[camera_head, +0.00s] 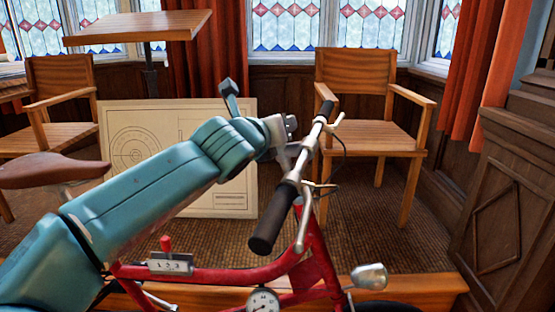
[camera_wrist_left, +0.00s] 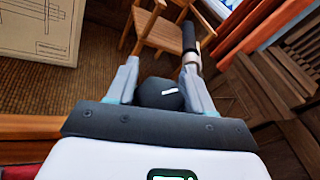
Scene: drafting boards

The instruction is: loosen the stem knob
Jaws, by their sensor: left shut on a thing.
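A red bicycle (camera_head: 235,274) stands in front of me, with its handlebar (camera_head: 303,168) running away from me and a black grip (camera_head: 272,220) at the near end. My left gripper (camera_head: 287,148) reaches to the middle of the handlebar. In the left wrist view my left gripper (camera_wrist_left: 160,75) has its two grey fingers on either side of a dark round knob (camera_wrist_left: 160,94) with a white mark, and is shut on it. In the head view the knob is hidden by the gripper. My right gripper is not in view.
A bell-shaped silver lamp (camera_head: 369,276), a round dial (camera_head: 263,301) and a number counter (camera_head: 169,263) are on the bicycle. A drafting board (camera_head: 118,178) leans behind my arm. Wooden chairs (camera_head: 368,122) stand behind; a dark cabinet (camera_head: 505,215) is at right.

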